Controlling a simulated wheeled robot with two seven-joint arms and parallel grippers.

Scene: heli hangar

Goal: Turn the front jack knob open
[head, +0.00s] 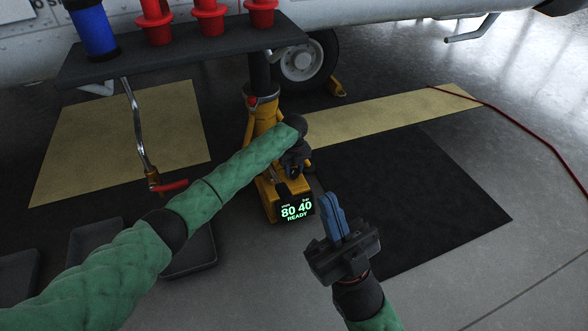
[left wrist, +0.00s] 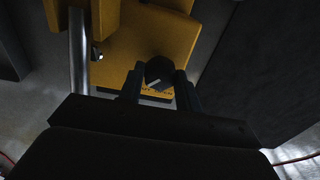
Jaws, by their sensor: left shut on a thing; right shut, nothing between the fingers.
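The front jack (head: 262,115) is a yellow unit standing on the floor under the aircraft. Its black knob (left wrist: 158,72) with a pale pointer line shows in the left wrist view, on the yellow housing (left wrist: 150,40). My left gripper (left wrist: 158,82) is shut on the knob, one finger on each side. In the head view my left gripper (head: 296,160) is at the jack, and my arm hides the knob there. A display (head: 296,211) on the jack base reads "80 40 READY". My right gripper (head: 337,215) is shut and empty, right of the display.
A dark shelf (head: 180,52) with red parts and a blue cylinder (head: 93,30) stands above left. A crank with a red handle (head: 170,186) hangs below it. A wheel (head: 303,62) is behind the jack. A black mat (head: 410,200) and a red hose (head: 520,125) lie at right.

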